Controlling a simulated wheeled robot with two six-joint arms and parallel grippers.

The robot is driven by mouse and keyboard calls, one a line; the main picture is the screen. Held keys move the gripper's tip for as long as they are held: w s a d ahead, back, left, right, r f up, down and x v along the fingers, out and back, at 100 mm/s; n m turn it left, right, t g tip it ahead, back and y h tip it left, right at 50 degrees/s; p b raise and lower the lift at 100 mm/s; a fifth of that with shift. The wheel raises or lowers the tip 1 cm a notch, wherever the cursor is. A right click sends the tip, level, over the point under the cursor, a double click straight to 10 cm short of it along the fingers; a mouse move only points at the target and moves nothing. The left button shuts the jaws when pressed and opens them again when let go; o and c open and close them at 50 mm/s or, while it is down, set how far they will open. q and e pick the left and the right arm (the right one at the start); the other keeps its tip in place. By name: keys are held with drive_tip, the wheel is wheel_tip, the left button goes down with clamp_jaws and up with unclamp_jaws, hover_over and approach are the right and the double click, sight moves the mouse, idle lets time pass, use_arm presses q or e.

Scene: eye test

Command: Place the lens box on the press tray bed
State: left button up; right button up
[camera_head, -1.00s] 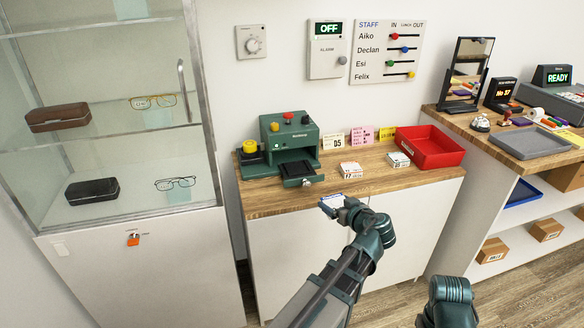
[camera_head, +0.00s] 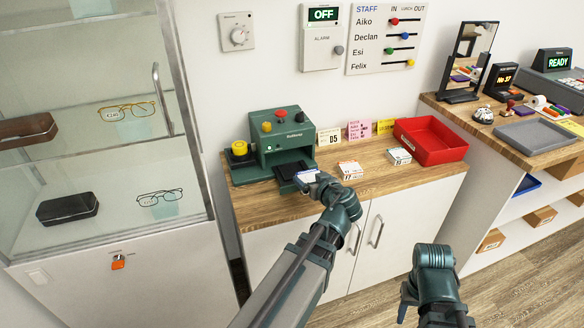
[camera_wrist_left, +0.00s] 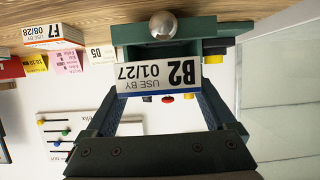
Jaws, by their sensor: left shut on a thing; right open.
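The lens box (camera_head: 307,176) is small and white with a blue edge. In the left wrist view it reads B2, USE BY 01/27 (camera_wrist_left: 158,78). My left gripper (camera_head: 314,181) is shut on it. The green press (camera_head: 283,138) stands at the left of the wooden counter. Its dark tray bed (camera_head: 288,171) sticks out in front, and the box is at its front right edge. The tray (camera_wrist_left: 190,29) with its round knob lies just beyond the box in the wrist view. I cannot tell whether they touch. My right gripper (camera_head: 404,301) is open and empty, low before the cabinet.
Two similar boxes, one orange-marked (camera_head: 350,170) and one green-marked (camera_head: 399,156), lie on the counter (camera_head: 375,178). A red bin (camera_head: 432,141) stands at the right. Small cards (camera_head: 330,136) stand behind. A glass display case (camera_head: 110,130) is close on the left.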

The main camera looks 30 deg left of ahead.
use_arm(q)
drive_tip(key=b, duration=0.1)
hover_over(293, 172)
drive_tip(key=shift+w+a+f, duration=0.1)
drive_tip(key=shift+a+f, duration=0.05)
drive_tip(key=shift+f, duration=0.55)
drive_tip(key=shift+f+b, duration=1.75)
drive_tip(key=shift+b, duration=0.05)
drive_tip(key=shift+f, duration=0.1)
drive_tip(key=shift+f, duration=0.15)
drive_tip(key=o, duration=1.1)
drive_tip(key=shift+c, duration=0.2)
drive_tip(key=shift+r, duration=0.35)
drive_tip(key=p+v, duration=0.4)
drive_tip(key=v, duration=0.8)
drive_tip(key=shift+p, duration=0.3)
